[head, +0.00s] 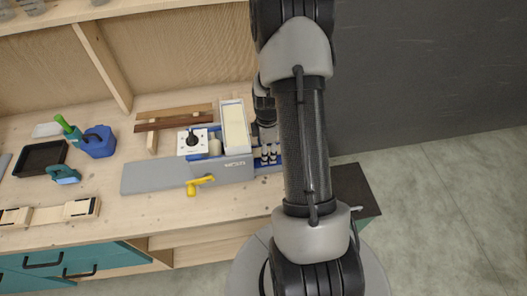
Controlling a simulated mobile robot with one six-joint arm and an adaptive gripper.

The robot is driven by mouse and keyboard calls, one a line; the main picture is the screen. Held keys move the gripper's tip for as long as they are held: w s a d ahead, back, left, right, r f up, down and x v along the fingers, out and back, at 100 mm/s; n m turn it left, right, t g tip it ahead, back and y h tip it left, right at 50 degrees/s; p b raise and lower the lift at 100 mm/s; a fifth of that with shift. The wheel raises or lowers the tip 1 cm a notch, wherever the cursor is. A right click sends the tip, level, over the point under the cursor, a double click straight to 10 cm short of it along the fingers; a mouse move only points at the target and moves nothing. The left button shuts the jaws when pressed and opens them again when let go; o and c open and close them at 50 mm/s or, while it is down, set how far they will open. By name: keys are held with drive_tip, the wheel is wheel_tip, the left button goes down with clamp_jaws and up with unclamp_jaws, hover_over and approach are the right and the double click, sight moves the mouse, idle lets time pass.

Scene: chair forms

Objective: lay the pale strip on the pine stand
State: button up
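A pale cream strip (235,128) lies lengthwise in a white-edged holder on top of the grey and blue machine; I cannot tell for sure that it is the pale strip. A pine stand (152,144) is left of the machine, its pine part showing under two brown strips (174,117) laid across it. The dark end of my arm, with my gripper (266,132), shows just right of the cream strip, partly behind my arm links. Its fingertips cannot be made out, nor whether it holds anything.
The grey machine (222,170) has a yellow handle (199,184) toward the front edge. A blue can (98,141), a black tray (41,158) and a wooden piece (48,214) are at left.

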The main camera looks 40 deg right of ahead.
drive_tip(key=c, duration=0.8)
drive_tip(key=shift+s+d, duration=0.65)
drive_tip(key=shift+d, duration=0.35)
drive_tip(key=shift+s+d, duration=0.6)
drive_tip(key=shift+d, duration=0.35)
drive_tip(key=shift+r, duration=0.15)
drive_tip(key=shift+s+d+r+p, duration=0.25)
drive_tip(key=shift+d+r+p, duration=0.1)
drive_tip(key=shift+d+r, duration=0.15)
drive_tip(key=shift+s+d+r+p, duration=0.2)
drive_tip(key=shift+d+r+p, duration=0.15)
drive_tip(key=shift+r, duration=0.25)
drive_tip(key=shift+s+d+r, duration=0.1)
drive_tip(key=shift+s+d, duration=0.55)
drive_tip(key=shift+d, duration=0.4)
drive_tip(key=shift+s+d+r, duration=0.1)
drive_tip(key=shift+s+d, duration=0.55)
drive_tip(key=shift+d, duration=0.45)
drive_tip(key=shift+s+d+r, duration=0.1)
drive_tip(key=shift+s+d, duration=0.55)
drive_tip(key=shift+d, duration=0.4)
wheel_tip(320, 180, up, 10)
drive_tip(key=p, duration=0.6)
drive_tip(key=shift+p, duration=0.3)
